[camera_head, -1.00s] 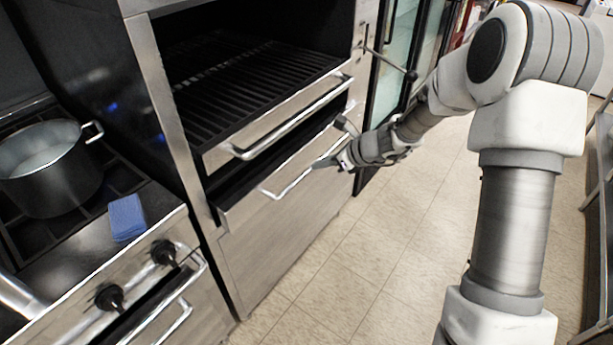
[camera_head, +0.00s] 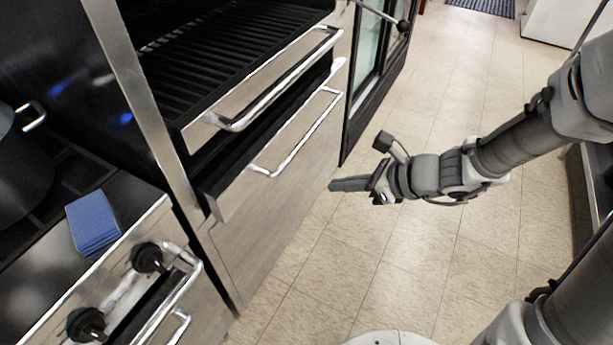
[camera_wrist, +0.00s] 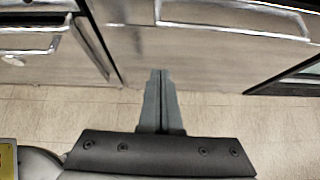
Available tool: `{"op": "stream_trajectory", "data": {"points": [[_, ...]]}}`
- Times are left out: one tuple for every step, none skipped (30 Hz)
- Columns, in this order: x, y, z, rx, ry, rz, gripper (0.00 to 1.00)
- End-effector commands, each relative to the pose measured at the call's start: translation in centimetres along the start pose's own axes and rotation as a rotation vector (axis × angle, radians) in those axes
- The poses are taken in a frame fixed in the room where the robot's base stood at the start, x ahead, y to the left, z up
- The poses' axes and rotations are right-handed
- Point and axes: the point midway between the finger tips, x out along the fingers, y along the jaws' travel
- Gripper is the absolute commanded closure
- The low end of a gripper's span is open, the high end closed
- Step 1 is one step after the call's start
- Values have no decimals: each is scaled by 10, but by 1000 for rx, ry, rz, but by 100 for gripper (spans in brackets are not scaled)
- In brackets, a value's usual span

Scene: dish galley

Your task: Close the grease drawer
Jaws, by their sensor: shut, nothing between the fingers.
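Under the black grill rack (camera_head: 210,50), a steel drawer front with a long bar handle (camera_head: 270,97) stands out from the unit. Below it is a second, deep steel front (camera_head: 262,210) with its own bar handle (camera_head: 298,135). A dark gap shows between the two fronts. I cannot tell for certain which front is the grease drawer. My gripper (camera_head: 334,185) is shut and empty, over the floor to the right of the lower front and apart from it. In the wrist view its fingers (camera_wrist: 160,76) point toward the lower front, below its handle (camera_wrist: 235,26).
A stove with knobs (camera_head: 148,257) and a rail handle stands at left. A blue sponge-like block (camera_head: 94,222) and a pot (camera_head: 20,165) are on it. A glass-door cabinet (camera_head: 370,55) stands beyond the grill. The tiled floor (camera_head: 400,260) is clear.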

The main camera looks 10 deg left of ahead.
Motion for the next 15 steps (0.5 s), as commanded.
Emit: {"op": "stream_trajectory", "data": {"points": [[5, 1, -2, -1, -1, 3, 100], [8, 1, -2, -2, -1, 3, 100], [14, 1, -2, -1, -1, 3, 100], [19, 1, -3, -1, -1, 4, 100], [25, 2, -3, -1, -1, 5, 100], [33, 1, -4, -1, -1, 5, 100], [39, 1, -4, -2, -2, 5, 100], [46, 1, -4, -1, -2, 5, 100], [56, 2, -4, 0, -2, 6, 100], [62, 1, -5, 0, -1, 5, 100], [69, 1, -5, -1, -2, 5, 100], [77, 1, -5, -1, -1, 5, 100], [83, 1, -4, -1, -2, 5, 100], [89, 1, -4, -1, -2, 4, 100], [97, 1, -4, 0, -2, 5, 100]]}}
